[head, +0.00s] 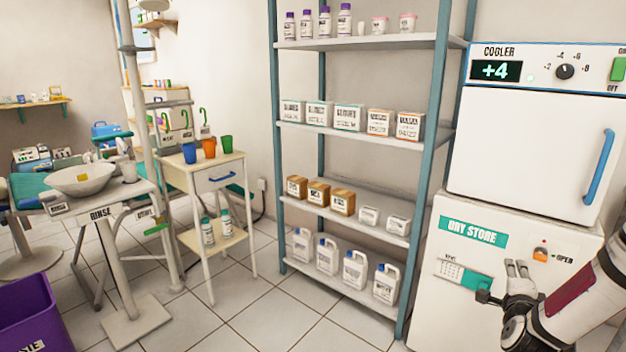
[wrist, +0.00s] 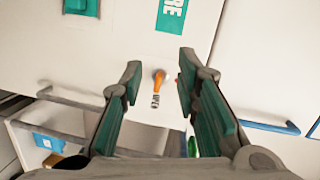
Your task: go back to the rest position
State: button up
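My gripper (head: 517,268) is in front of the white dry store cabinet (head: 464,266) at the right of the head view. In the wrist view my gripper (wrist: 158,72) has its two fingers wide apart, with nothing held between them. An orange switch (head: 540,254) with an OPEN label sits on the cabinet front. It also shows between the fingers in the wrist view (wrist: 159,78), apart from both fingertips. My arm reaches in from the lower right of the head view.
The white cooler (head: 530,145) with a blue handle (head: 599,168) stands above the cabinet. A shelf rack (head: 365,42) of bottles and boxes is to its left. A small cart (head: 192,168) holds three cups. A rinse stand (head: 133,187) and purple bin (head: 32,318) are farther left. Tiled floor (head: 275,310) is clear.

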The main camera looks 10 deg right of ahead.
jog(key=w+a+r+n+g+y, duration=0.1)
jog(key=w+a+r+n+y, duration=0.1)
jog(key=a+n+y, duration=0.3)
jog(key=w+a+r+n+g+y, duration=0.15)
jog(key=a+n, duration=0.25)
jog(key=a, duration=0.4)
jog(key=s+a+r+n+g+y, duration=0.1)
jog(key=s+a+r+n, duration=0.15)
jog(key=a, duration=0.25)
jog(key=s+a+r+n+g, duration=0.1)
jog(key=s+a+r+n, duration=0.15)
jog(key=a, duration=0.35)
jog(key=s+a+r+n+g+y, duration=0.1)
jog(key=s+a+r+n+g, duration=0.3)
jog(key=s, duration=0.7)
jog(key=s+a+n+g+y, duration=0.1)
jog(key=s+a+n, duration=0.2)
jog(key=s+a, duration=0.55)
jog(key=s+a+r+n+g+y, duration=0.1)
jog(key=s+a+r+n+g, duration=0.2)
jog(key=s, duration=1)
notch_tip(320, 180, up, 33)
jog(key=t+p, duration=0.4)
jog(key=p, duration=2.8)
jog(key=shift+d+r, duration=0.15)
jog(key=shift+d, duration=0.2)
jog(key=shift+o, duration=0.2)
jog(key=shift+w, duration=0.15)
